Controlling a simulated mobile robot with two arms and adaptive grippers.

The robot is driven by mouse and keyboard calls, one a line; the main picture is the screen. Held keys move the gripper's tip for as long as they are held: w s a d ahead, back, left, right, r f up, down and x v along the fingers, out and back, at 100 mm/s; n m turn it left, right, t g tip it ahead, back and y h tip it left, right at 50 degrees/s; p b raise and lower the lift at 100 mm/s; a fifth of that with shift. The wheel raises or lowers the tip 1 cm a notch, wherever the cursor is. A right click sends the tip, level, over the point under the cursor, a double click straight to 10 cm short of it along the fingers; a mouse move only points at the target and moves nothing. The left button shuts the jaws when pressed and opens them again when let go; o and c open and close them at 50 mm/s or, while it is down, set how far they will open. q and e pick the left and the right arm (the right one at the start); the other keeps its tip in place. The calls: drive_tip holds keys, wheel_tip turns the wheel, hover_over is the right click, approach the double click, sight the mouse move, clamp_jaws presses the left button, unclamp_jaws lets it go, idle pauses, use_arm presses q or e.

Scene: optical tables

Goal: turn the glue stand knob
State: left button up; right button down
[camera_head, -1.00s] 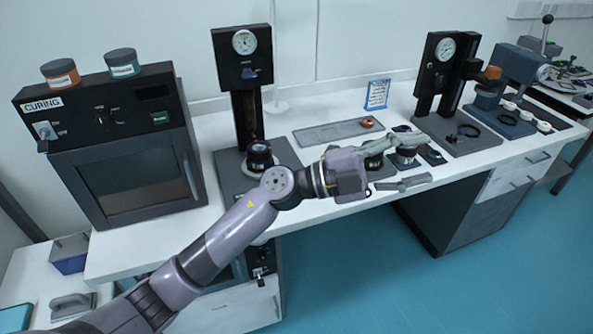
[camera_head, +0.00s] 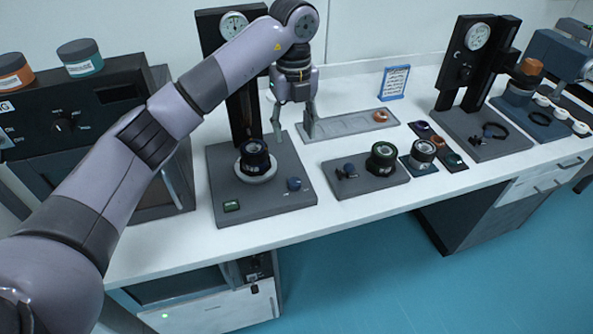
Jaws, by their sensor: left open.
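No stand is labelled as the glue stand, so I cannot tell which one it is. My left gripper (camera_head: 294,128) is open and empty, fingers down, behind and above that knob. My right gripper is out of view.
A grey tray (camera_head: 345,124) and a blue-framed sign (camera_head: 394,82) stand behind. A second gauge stand (camera_head: 478,38) is at the right. Lens pieces sit on small pads (camera_head: 420,168). The curing oven (camera_head: 60,125) is at the left. The front table strip is clear.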

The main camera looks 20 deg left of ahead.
use_arm(q)
drive_tip(key=p, duration=0.1)
hover_over(294, 180)
wheel_tip(294, 180, down, 6)
wheel_tip(294, 180, down, 9)
drive_tip(key=shift+d+r+p, duration=0.1)
drive_tip(key=shift+p, duration=0.9)
drive_tip(key=shift+f, duration=0.5)
drive_tip(key=shift+s, duration=0.1)
clamp_jaws()
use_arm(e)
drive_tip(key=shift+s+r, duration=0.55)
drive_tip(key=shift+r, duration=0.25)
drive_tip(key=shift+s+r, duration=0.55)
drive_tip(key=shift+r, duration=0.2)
